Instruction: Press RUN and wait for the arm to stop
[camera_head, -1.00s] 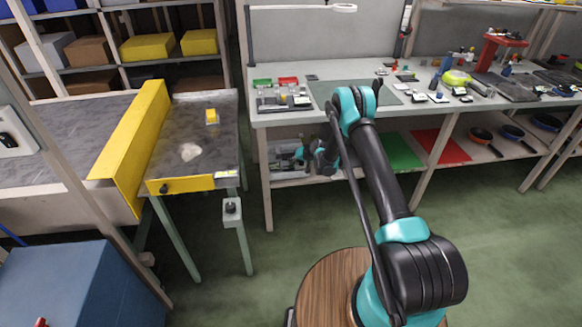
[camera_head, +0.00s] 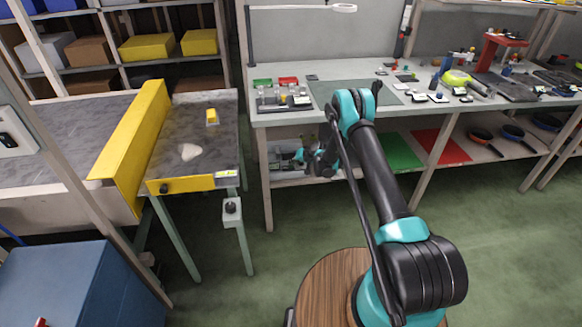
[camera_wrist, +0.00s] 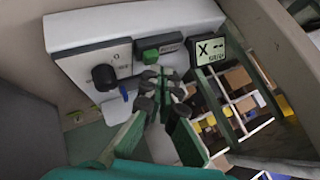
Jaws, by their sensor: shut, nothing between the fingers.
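In the wrist view a pale control box (camera_wrist: 185,22) carries a black knob (camera_wrist: 104,77), a green button (camera_wrist: 150,57) beside a dark label plate, and a small display (camera_wrist: 207,50) showing a large X. I cannot read the label on the plate. My gripper (camera_wrist: 160,84) is shut and empty, with its dark fingertips just below the green button. I cannot tell whether they touch it. In the head view my gripper is small and partly hidden by my arm near the shelf under the bench.
A workbench (camera_head: 300,117) with small parts spans the back. At left stand a conveyor table (camera_head: 215,135) with a yellow block (camera_head: 212,116) and a pale lump (camera_head: 190,151), a yellow guard (camera_head: 130,150) and a blue box (camera_head: 70,285). The green floor at right is open.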

